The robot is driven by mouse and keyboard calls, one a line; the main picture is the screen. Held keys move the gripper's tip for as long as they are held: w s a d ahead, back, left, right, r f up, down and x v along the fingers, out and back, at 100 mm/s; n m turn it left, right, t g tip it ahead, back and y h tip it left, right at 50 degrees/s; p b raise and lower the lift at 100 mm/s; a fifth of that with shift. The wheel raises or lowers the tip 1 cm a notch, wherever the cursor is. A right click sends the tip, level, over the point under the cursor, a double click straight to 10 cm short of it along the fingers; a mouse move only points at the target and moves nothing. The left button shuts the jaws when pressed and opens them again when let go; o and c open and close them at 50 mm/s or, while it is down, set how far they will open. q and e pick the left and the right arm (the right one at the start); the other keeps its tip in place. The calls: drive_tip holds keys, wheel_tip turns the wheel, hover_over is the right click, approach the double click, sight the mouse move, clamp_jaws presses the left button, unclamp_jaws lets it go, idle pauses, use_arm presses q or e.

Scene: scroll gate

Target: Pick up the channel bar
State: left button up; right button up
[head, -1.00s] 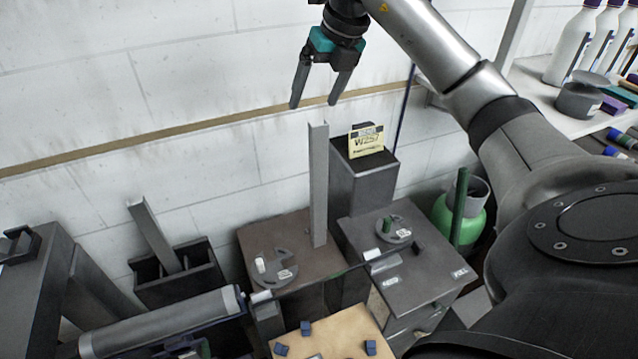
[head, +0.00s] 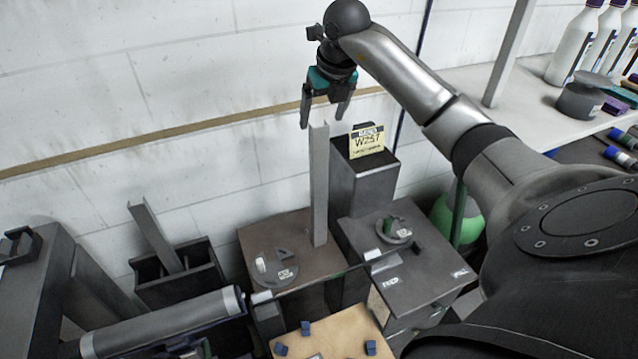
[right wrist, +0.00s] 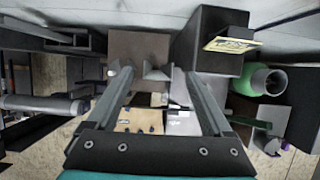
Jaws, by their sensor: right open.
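A grey channel bar (head: 319,185) stands upright on a brown block (head: 275,232). In the right wrist view the bar (right wrist: 157,74) is seen nearly end-on from above, between the two fingers. My right gripper (head: 321,122) is open and empty, pointing down, with its fingertips around the level of the bar's top end. It also shows in the right wrist view (right wrist: 155,84). I cannot tell whether a finger touches the bar. A second grey channel piece (head: 153,236) leans in a black divided bin (head: 205,272) at the left. My left gripper is not in view.
A tall dark box (head: 362,190) with a yellow W257 card (head: 367,142) stands close right of the bar. A grey block (head: 425,268) with a round disc is in front of it. A white wall is behind; a shelf with bottles (head: 575,45) is at upper right.

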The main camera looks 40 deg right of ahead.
sight(320, 125)
drive_tip(key=x, duration=0.4)
drive_tip(key=shift+a+f+p, duration=0.1)
drive_tip(key=shift+f+p, duration=0.15)
drive_tip(key=shift+p, duration=0.15)
drive_tip(key=shift+c, duration=0.2)
clamp_jaws()
drive_tip(key=shift+r, duration=0.1)
idle(0.8)
